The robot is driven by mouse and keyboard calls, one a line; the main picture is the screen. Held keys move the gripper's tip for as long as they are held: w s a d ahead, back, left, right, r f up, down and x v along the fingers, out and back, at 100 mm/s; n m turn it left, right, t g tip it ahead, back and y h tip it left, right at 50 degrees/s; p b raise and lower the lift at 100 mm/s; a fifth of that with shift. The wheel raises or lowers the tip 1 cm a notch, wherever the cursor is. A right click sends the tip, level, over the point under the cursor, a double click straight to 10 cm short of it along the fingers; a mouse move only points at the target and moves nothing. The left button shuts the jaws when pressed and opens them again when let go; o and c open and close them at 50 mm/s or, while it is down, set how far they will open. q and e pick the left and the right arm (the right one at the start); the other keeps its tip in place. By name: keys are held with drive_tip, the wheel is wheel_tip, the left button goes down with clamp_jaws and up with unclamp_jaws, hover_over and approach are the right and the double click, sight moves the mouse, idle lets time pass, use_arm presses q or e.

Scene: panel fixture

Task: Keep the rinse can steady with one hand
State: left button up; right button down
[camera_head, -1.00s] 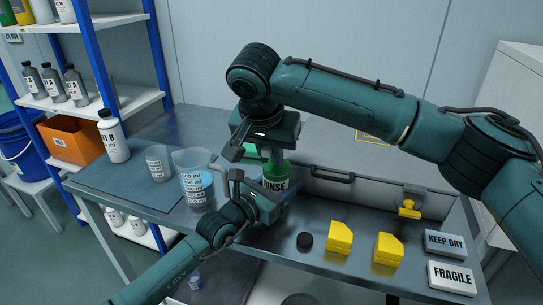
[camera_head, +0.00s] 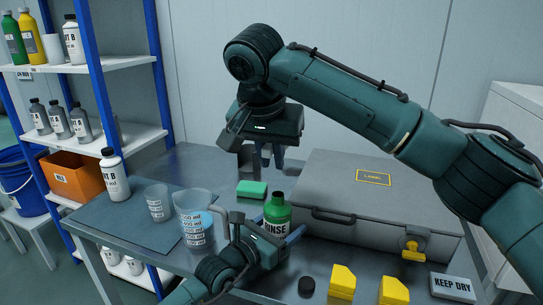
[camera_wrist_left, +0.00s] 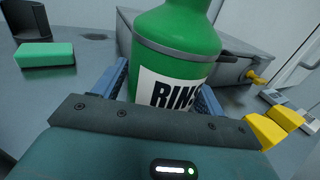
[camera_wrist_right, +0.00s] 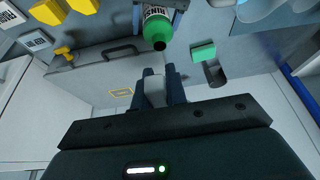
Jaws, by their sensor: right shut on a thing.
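The rinse can (camera_head: 277,216) is a green bottle with a white RINSE label, upright on the metal bench with its neck uncapped. It also shows in the left wrist view (camera_wrist_left: 175,45) and the right wrist view (camera_wrist_right: 158,28). My left gripper (camera_wrist_left: 165,95) has one blue finger on each side of the can, low on its body; a small gap shows at the left finger. My right gripper (camera_wrist_right: 160,85) is behind and above the can, apart from it. It is shut on a pale grey block (camera_wrist_right: 155,92), which I cannot identify.
A green sponge (camera_head: 252,189) and a dark grey holder (camera_head: 248,160) lie behind the can. A measuring jug (camera_head: 195,220) stands left. A grey case (camera_head: 350,185) fills the back right. A black cap (camera_head: 306,286) and yellow blocks (camera_head: 342,283) lie in front.

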use_arm(q)
drive_tip(key=shift+o, duration=0.8)
drive_tip(key=v, duration=1.1)
drive_tip(key=shift+s+a, duration=0.2)
drive_tip(key=shift+s, duration=0.05)
use_arm(e)
drive_tip(key=shift+r+p, duration=1.5)
use_arm(q)
drive_tip(key=s+a+r, duration=0.3)
drive_tip(key=s, duration=0.1)
drive_tip(key=shift+a, duration=0.25)
drive_tip(key=shift+s, duration=0.1)
use_arm(e)
drive_tip(key=shift+f, duration=0.1)
